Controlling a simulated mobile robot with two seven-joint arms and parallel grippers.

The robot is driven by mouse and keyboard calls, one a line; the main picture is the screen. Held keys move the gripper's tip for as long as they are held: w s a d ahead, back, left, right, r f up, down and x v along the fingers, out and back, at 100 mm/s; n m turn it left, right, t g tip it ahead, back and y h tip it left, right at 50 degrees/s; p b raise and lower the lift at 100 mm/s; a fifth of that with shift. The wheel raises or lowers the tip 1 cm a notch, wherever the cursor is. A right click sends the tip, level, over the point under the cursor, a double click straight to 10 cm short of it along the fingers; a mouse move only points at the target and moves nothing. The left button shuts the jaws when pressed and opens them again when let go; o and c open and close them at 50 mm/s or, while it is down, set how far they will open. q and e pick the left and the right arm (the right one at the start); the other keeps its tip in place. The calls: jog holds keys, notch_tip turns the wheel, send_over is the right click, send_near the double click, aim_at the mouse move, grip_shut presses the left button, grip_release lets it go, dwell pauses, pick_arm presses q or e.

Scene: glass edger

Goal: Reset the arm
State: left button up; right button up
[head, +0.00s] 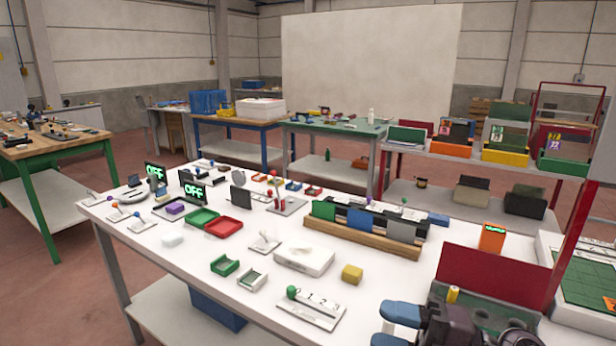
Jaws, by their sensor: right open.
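My right gripper (390,325) shows at the bottom edge, right of the middle. Its two blue fingers point left and stand apart, with nothing visible between them. It is at the near side of the white table (185,260). The lower part of the gripper is cut off by the picture edge. A white plate marked with numbers and bearing a green-knobbed lever (291,291) lies left of the fingers, apart from them. My left gripper is not in view.
A yellow block (352,273) and white box (304,259) lie beyond the gripper. A wooden rack (360,238) with coloured plates stands behind them. A red panel (493,277) rises close to the right. Green and red trays (223,227) lie further left.

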jog(key=s+d+f+m+t+h, duration=0.1)
jog(key=d+f+m+t+h, duration=0.45)
jog(key=d+m+h, duration=0.55)
jog(key=s+d+f+m+t+h, duration=0.2)
jog(key=d+f+m+t+h, duration=0.45)
jog(key=m, duration=0.85)
jog(key=s+a+f+m+g+h, duration=0.1)
jog(key=s+f+m+g, duration=0.1)
jog(key=s+f+g, duration=0.7)
jog(key=s+f+m+g+h, duration=0.15)
jog(key=s+f+g, duration=0.35)
jog(key=s, duration=0.7)
jog(key=w+f+t+y, duration=0.1)
jog(key=w+f+t, duration=0.6)
jog(key=w, duration=0.2)
jog(key=shift+a+n+y, duration=0.3)
jog(key=shift+n, duration=0.05)
